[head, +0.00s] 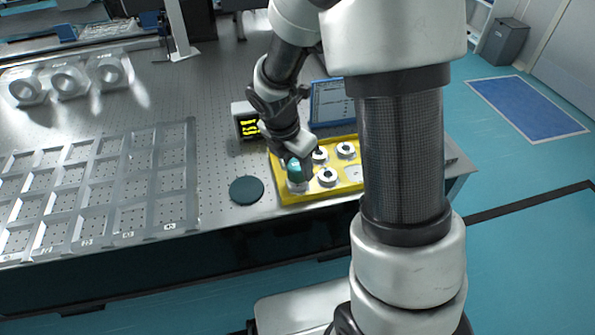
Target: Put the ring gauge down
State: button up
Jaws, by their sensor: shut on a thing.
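My gripper (298,178) points down over the left front part of a yellow tray (325,194) on the optical table. It is shut on a silver ring gauge (297,187), mostly hidden by the fingers. I cannot tell whether this ring gauge touches the tray floor or hangs just above it. Other silver rings with dark centres stand in the tray: one at the front (328,177), one at the back (346,150) and one beside my gripper (320,156).
A dark round pad (246,190) lies left of the tray. A display with yellow text (246,122) and a blue-framed panel (331,102) stand behind it. A compartmented grey rack (150,215) fills the left front.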

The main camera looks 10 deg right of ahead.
jog(key=shift+f, duration=0.75)
jog(key=shift+f, duration=0.15)
jog(key=o, duration=1.3)
